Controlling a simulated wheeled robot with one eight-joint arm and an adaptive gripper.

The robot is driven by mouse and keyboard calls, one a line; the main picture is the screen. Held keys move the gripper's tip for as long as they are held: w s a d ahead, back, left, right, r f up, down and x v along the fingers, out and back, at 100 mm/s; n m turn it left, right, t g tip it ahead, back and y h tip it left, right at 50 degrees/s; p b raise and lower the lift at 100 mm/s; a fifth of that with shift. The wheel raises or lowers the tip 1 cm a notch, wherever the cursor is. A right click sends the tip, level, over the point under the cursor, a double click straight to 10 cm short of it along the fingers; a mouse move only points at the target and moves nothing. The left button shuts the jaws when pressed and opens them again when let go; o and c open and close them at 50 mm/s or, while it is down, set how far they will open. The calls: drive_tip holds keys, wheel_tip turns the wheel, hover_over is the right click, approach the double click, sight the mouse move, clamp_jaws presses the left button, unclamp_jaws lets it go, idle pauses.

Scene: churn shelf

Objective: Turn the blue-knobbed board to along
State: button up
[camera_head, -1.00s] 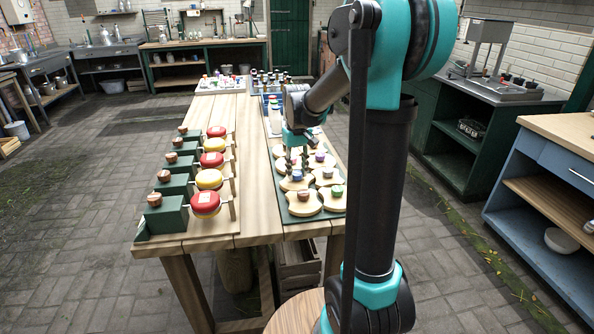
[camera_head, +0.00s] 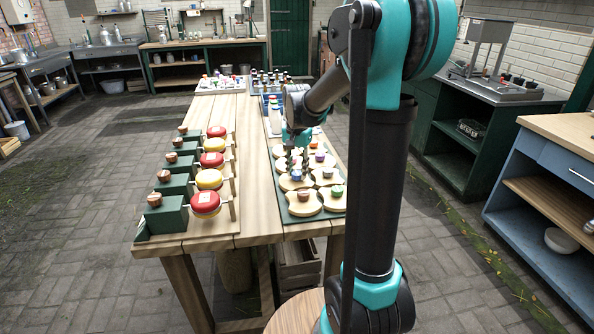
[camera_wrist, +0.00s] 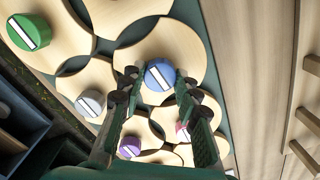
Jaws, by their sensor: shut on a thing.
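The blue-knobbed board is a pale wooden board with scooped sides (camera_wrist: 176,42), and its round blue knob (camera_wrist: 160,75) carries a slanted white bar.
Neighbouring boards sit close around it, with a green knob (camera_wrist: 28,33), a grey knob (camera_wrist: 90,102), a purple knob (camera_wrist: 130,147) and a red knob (camera_wrist: 183,130). Bare table lies between.

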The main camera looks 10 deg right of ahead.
sight(297, 173)
drive_tip(key=shift+m, duration=0.9)
drive_tip(key=o, duration=1.2)
drive_tip(key=shift+c, duration=0.2)
wheel_tip(297, 173, up, 12)
